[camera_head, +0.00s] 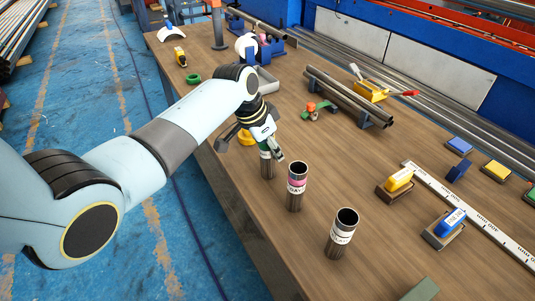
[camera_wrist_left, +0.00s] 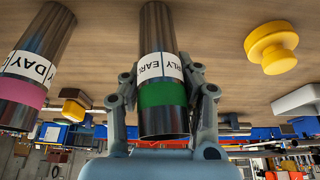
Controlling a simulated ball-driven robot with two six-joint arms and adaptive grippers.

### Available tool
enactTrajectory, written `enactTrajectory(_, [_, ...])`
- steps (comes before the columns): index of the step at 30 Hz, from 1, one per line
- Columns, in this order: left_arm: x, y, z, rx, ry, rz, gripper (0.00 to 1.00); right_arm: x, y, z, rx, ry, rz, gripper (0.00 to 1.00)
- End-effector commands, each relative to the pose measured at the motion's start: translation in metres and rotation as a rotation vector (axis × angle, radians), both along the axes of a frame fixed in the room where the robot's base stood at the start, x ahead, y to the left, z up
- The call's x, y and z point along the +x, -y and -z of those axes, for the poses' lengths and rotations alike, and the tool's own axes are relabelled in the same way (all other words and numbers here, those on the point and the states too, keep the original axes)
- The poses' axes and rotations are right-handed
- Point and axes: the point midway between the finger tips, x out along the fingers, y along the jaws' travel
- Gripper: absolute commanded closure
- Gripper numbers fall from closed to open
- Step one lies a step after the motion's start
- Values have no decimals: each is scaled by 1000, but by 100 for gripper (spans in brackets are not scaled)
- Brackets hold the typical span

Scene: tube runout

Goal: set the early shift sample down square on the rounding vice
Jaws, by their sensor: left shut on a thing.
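The early shift sample is a dark steel tube (camera_head: 267,166) with a white label and a green band. In the left wrist view the tube (camera_wrist_left: 158,55) has a label reading EARLY. My left gripper (camera_head: 272,148) is shut around its green upper part, and its fingers (camera_wrist_left: 165,95) press from both sides. The tube looks upright near the table's near left edge; I cannot tell if its foot touches the wood. A pink-banded DAY tube (camera_head: 296,189) stands beside it, also in the wrist view (camera_wrist_left: 38,55). I cannot surely pick out the rounding vice. My right gripper is not in view.
A third tube (camera_head: 341,236) stands nearer. A yellow knob (camera_head: 245,138) and a grey box (camera_head: 267,82) are by my left arm. Stamps (camera_head: 398,180), a white ruler (camera_head: 465,210) and racked pipes (camera_head: 350,98) lie to the right. Mid-table is mostly clear.

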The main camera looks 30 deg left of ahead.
Motion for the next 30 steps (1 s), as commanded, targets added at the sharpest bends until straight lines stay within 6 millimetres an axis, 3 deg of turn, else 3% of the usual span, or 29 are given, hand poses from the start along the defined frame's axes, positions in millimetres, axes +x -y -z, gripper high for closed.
enactTrajectory(11, [0, 0, -5, -1, 0, 0, 100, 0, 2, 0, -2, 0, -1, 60])
enactTrajectory(24, [1, 0, -86, 0, 3, 1, 100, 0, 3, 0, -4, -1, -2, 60])
enactTrajectory(30, [0, 0, -100, -1, 0, 0, 100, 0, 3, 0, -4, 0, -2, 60])
